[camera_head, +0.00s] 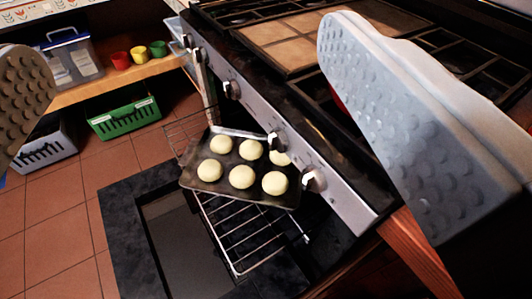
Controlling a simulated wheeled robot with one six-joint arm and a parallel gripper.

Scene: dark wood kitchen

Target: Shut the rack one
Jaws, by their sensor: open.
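The oven (265,110) stands open under a silver control panel with knobs. Its dark door (120,240) is folded down. A wire rack (245,235) sticks out over the door. Part of another wire rack (184,127) shows above it, beside a dark baking tray (207,186) that holds several pale round buns (242,177). The tray hides most of that upper rack. Which of them is rack one I cannot tell. My gripper (215,105) is open and empty, its two dimpled fingers wide apart at the left and right edges, nearer the camera than the racks.
The stove top (285,40) with grates lies above the oven. A low wooden shelf (125,80) at upper left holds a clear box (75,60) and small red, yellow and green cups. A green crate (125,118) and a grey crate (45,145) stand on the tiled floor, which is clear at left.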

